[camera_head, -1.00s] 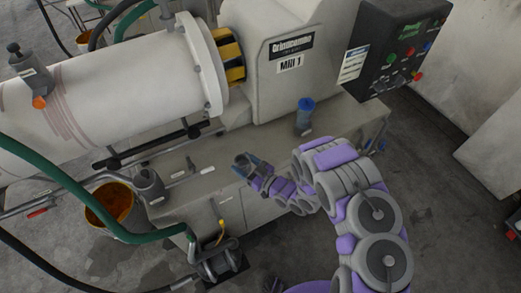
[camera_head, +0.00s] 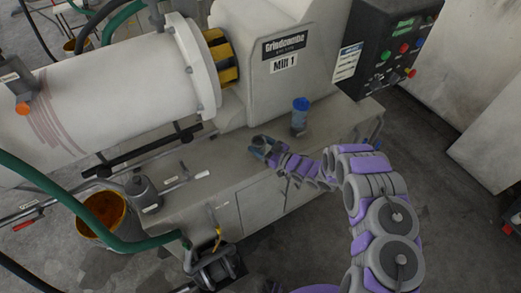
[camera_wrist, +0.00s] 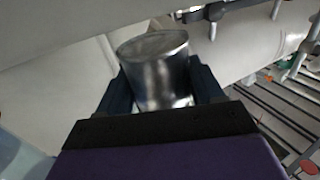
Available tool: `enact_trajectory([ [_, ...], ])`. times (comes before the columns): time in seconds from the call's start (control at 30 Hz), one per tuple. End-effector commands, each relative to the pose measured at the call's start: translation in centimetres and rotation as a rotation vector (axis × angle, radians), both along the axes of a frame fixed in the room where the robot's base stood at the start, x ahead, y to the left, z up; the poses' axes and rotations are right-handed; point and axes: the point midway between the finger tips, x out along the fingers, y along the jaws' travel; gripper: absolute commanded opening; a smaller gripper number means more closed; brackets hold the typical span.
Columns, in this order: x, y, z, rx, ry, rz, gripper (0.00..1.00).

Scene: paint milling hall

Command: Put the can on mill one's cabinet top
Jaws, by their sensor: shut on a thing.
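In the wrist view, my gripper (camera_wrist: 160,92) is shut on a shiny metal can (camera_wrist: 155,62), which stands between the two dark fingers. In the head view the can is too small and covered to make out clearly. Mill one (camera_head: 275,85) bears a "Mill 1" label. Its pale grey cabinet top (camera_head: 215,165) runs below the drum. I cannot tell whether the can touches the top.
A control box (camera_head: 390,45) juts out at upper right. A green hose (camera_head: 75,200) and orange bucket (camera_head: 103,210) are at left.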

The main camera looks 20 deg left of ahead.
Motion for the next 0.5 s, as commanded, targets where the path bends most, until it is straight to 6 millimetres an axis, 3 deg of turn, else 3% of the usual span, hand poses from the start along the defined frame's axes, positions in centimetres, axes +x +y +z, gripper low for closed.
enact_trajectory([
  [0.2,-0.1,-0.3,-2.7,0.004,0.002,-0.001,0.22],
  [0.5,-0.1,-0.4,-2.8,0.003,0.001,0.000,0.22],
])
